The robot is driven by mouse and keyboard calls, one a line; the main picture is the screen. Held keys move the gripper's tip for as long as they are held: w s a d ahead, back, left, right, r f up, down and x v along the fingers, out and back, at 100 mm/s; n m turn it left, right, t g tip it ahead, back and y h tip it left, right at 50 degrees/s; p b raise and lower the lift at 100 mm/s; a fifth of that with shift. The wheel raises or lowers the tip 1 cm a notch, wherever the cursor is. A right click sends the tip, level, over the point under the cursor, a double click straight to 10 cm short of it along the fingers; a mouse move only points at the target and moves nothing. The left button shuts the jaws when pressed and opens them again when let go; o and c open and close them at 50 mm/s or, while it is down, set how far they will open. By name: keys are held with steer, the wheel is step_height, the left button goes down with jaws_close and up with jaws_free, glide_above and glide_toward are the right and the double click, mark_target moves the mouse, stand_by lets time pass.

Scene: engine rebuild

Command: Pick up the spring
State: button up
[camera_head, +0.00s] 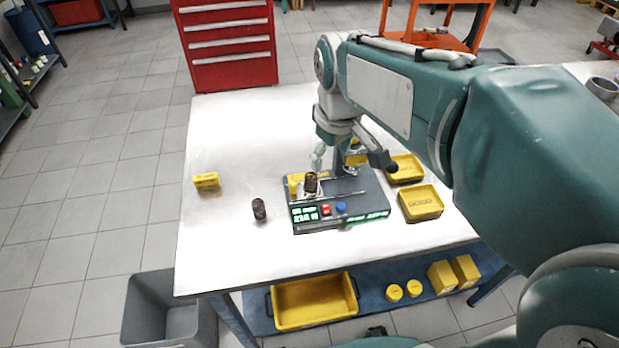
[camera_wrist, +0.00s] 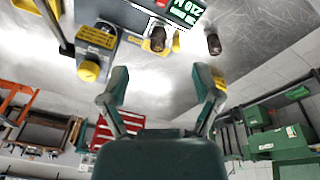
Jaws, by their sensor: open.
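A dark coil spring (camera_head: 259,209) stands on the white table, left of a grey tester (camera_head: 345,222) with a green lit display. A second dark coil (camera_head: 311,182) sits on the tester, beside a small yellow part. The wrist view shows the coil on the tester (camera_wrist: 158,40) at top middle and the one on the table (camera_wrist: 213,44) right of it. My gripper (camera_head: 350,162) is above the back of the tester, apart from both coils. In the wrist view my gripper (camera_wrist: 162,88) has its fingers spread with nothing between them.
Yellow trays (camera_head: 421,204) stand right of the tester. A small yellow box (camera_head: 206,181) is at the table's left. A tester part with a yellow knob (camera_wrist: 90,69) rises near my left finger in the wrist view. The table's front left is clear.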

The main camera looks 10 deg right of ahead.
mark_target(311, 183)
steer(key=w+a+f+n+g, duration=0.2)
steer(key=w+f+n, duration=0.15)
steer(key=w, duration=0.35)
steer(key=shift+m, duration=0.35)
step_height(311, 183, down, 11)
steer(key=shift+w, duration=0.1)
jaws_close()
